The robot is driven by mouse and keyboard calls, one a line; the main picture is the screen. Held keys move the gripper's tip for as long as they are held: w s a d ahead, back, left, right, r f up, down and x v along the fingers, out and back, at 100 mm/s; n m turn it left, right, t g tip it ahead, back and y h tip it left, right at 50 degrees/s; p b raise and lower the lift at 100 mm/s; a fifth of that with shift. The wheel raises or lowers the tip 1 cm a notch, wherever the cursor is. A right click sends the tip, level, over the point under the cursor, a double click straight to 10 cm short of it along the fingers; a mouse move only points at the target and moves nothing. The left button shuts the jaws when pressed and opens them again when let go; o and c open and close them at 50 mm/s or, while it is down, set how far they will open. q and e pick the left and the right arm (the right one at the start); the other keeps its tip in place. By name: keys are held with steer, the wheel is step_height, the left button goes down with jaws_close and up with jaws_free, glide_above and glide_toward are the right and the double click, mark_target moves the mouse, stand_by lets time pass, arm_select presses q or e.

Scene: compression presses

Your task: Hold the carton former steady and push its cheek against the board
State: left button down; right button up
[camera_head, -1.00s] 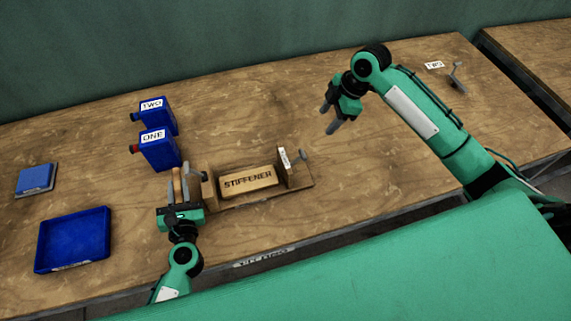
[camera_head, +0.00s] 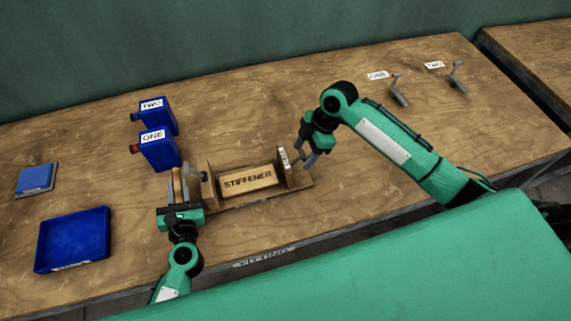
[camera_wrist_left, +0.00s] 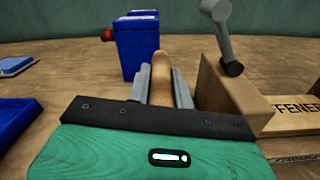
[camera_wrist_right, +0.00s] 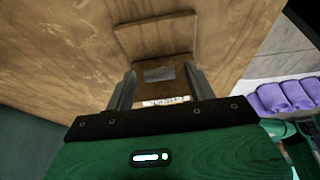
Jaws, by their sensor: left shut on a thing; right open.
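The carton former (camera_head: 238,204) is a wooden base with an upright at the left (camera_head: 209,186) and a labelled cheek (camera_head: 289,170) at the right. My right gripper (camera_head: 306,156) is open at the cheek's outer side. In the right wrist view, the cheek (camera_wrist_right: 160,92) shows between and beyond its fingers.
Blue containers ONE (camera_head: 159,151) and TWO (camera_head: 157,115) stand behind my left gripper. A blue tray (camera_head: 73,240) and a small blue block (camera_head: 36,178) lie at the left. Levers by tags ONE (camera_head: 399,90) and TWO (camera_head: 457,78) are at the back right. The back middle is clear.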

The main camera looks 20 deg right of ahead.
mark_target(293, 164)
steer(key=shift+x, duration=1.6)
steer(key=c, duration=1.1)
